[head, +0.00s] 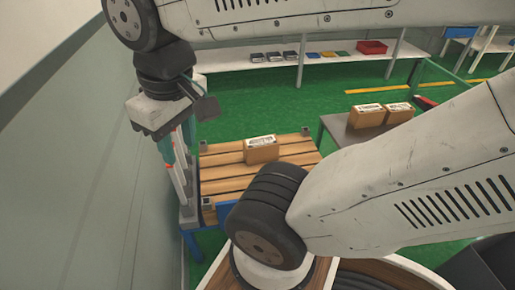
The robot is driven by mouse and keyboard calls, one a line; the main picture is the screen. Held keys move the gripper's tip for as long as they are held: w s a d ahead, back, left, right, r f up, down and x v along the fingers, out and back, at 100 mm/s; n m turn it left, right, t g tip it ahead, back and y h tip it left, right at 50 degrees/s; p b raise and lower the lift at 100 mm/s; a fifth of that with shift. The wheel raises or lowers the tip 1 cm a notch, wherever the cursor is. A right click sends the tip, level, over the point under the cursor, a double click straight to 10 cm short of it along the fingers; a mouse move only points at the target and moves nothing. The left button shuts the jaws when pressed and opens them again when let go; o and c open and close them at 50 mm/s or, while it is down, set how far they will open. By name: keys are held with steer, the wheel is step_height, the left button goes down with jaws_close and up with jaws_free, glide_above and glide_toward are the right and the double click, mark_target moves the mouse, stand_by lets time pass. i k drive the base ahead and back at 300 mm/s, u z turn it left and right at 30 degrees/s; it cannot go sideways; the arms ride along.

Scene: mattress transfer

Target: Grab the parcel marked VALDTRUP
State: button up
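A brown cardboard parcel (262,154) with a white label on top sits on a slatted wooden surface (222,185). Two more labelled brown parcels, a left one (367,118) and a right one (400,115), sit side by side on a grey table. The label print is too small to read, so I cannot tell which parcel is marked VALDTRUP. My gripper (175,170) points down at the left, near the wall and beside the slatted surface's left edge, apart from all parcels. No parcel shows in it. Its finger gap is unclear.
The grey table (340,132) stands right of the slatted surface, partly hidden by my arm. A white bench (345,55) at the back holds several flat items and a red bin (372,47). A grey-green wall (95,170) runs close along the left. Green floor (260,100) is clear between.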

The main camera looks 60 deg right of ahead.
mark_target(264, 149)
steer(key=z, duration=1.6)
steer(key=k, duration=0.45)
steer(key=u, duration=0.5)
steer(key=i, duration=0.65)
steer(key=z, duration=0.6)
